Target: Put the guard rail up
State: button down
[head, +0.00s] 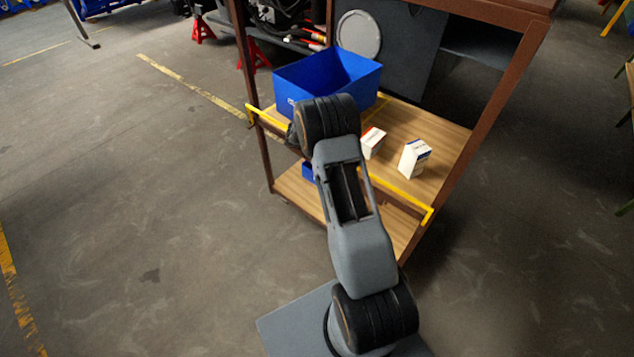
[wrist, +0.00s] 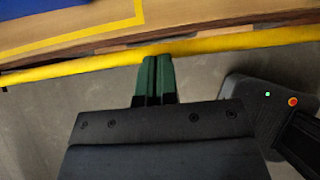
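The yellow guard rail (head: 400,191) runs along the front of the cart's upper shelf in the head view, at about the height of the shelf edge. My arm hides its middle part. In the wrist view the rail (wrist: 230,43) crosses the whole picture in front of the wooden shelf edge. My gripper (wrist: 158,62) has its two green fingers together, with nothing visible between them. The fingertips overlap the lower edge of the rail in the picture; I cannot tell whether they touch it. In the head view my arm hides the gripper.
On the upper shelf (head: 445,144) stand a blue bin (head: 312,78) and two white boxes (head: 414,158) (head: 373,142). Brown posts (head: 254,110) frame the cart. A lower shelf (head: 300,194) lies beneath. The floor to the left is clear.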

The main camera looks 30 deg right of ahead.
jog(key=shift+w+d+r+p, duration=0.1)
jog(key=shift+w+d+p, duration=0.1)
jog(key=shift+d+p, duration=0.25)
dwell(0.3)
jog(key=shift+a, duration=0.15)
jog(key=a+f+v, duration=0.1)
jog(key=v, duration=1.2)
jog(key=shift+s+b, duration=0.2)
jog(key=shift+b, duration=0.1)
